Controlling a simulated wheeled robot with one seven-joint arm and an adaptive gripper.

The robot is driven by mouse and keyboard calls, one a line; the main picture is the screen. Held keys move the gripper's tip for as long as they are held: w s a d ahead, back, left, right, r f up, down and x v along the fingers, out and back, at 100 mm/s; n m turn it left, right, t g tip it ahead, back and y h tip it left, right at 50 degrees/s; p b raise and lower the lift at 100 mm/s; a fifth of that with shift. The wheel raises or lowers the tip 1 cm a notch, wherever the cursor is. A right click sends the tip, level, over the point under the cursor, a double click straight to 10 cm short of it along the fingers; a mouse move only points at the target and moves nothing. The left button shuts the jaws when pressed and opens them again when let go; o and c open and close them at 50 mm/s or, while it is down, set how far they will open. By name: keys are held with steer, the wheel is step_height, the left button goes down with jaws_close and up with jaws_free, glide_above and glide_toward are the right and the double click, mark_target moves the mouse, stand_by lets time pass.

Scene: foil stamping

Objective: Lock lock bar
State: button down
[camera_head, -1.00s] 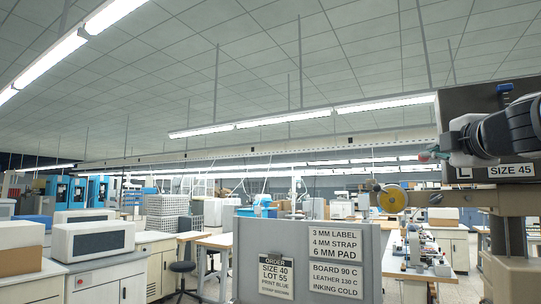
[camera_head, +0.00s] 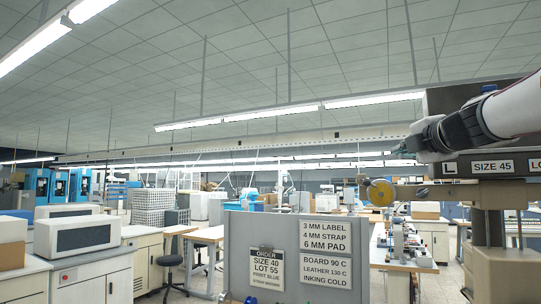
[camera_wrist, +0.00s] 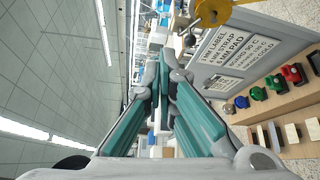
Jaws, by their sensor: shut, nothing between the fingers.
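The stamping machine (camera_head: 437,103) stands at the right of the head view. Its dark head bar (camera_head: 531,165) carries labels L and SIZE 45. I cannot tell for certain which part is the lock bar. My gripper (camera_head: 402,151) is shut and empty, above the yellow disc and apart from it. In the wrist view its teal fingers (camera_wrist: 160,68) come together, and the yellow disc (camera_wrist: 212,12) shows at the upper right.
A grey panel (camera_head: 340,222) with order and size labels stands below and left of the machine. In the wrist view a wooden shelf (camera_wrist: 297,108) holds several coloured pieces and blocks. Benches and cabinets fill the room behind. The air left of my gripper is clear.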

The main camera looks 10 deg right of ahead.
steer(key=w, duration=0.7)
steer(key=shift+s+d+r, duration=0.1)
steer(key=shift+s+d, duration=0.25)
steer(key=shift+d, duration=0.3)
steer(key=shift+s+d, duration=0.35)
steer(key=shift+d, duration=0.35)
steer(key=shift+s+d+r, duration=0.1)
steer(key=shift+s+d, duration=0.25)
steer(key=shift+d, duration=0.3)
steer(key=shift+d, duration=0.1)
steer(key=s+d+p, duration=0.2)
steer(key=d, duration=0.1)
steer(key=shift+s+d+p, duration=0.15)
steer(key=shift+p, duration=0.15)
steer(key=shift+f, duration=0.1)
